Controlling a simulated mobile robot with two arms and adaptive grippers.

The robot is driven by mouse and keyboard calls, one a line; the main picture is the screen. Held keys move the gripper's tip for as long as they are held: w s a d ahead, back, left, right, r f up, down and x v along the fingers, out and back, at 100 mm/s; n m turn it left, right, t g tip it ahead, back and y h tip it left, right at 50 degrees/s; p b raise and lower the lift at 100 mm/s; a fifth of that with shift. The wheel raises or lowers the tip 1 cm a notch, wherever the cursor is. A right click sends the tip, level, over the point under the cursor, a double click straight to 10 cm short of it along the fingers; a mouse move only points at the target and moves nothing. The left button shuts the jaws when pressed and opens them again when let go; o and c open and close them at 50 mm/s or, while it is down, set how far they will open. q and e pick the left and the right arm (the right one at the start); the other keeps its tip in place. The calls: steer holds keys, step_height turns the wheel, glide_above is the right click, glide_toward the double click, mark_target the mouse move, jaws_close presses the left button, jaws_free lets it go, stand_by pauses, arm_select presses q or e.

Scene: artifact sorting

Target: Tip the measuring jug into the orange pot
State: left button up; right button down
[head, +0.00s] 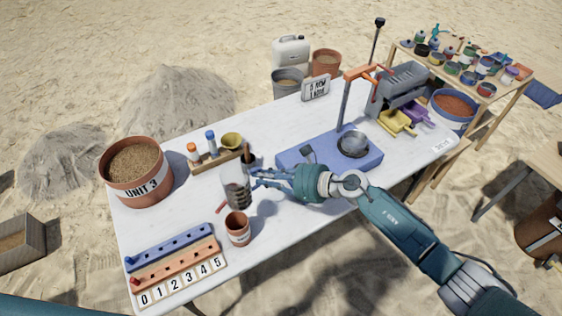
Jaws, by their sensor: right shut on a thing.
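The measuring jug (235,188) is a clear vessel with dark marks or contents low in it; I cannot tell which. It looks near upright, just behind the small orange pot (238,230), which stands upright on the table with a pale label. My right gripper (254,181) comes in from the right and is shut on the jug at its right side. Whether the jug's base touches the table is unclear. The inside of the pot looks dark. My left gripper is out of view.
A large tub marked UNIT 3 (136,172) stands at the left. A wooden rack (208,164) with small bottles is behind the jug. A numbered peg board (178,272) lies front left. A blue scale (300,155) with a metal bowl (353,144) sits right of the jug.

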steer(key=n+t, duration=0.1)
steer(key=n+t+b, duration=0.1)
steer(key=n, duration=0.1)
steer(key=w+n+t, duration=0.1)
steer(key=shift+w+d+r+n+b, duration=0.1)
steer(key=shift+r+n+b, duration=0.3)
stand_by(0.6)
steer(key=shift+f, duration=0.1)
stand_by(0.3)
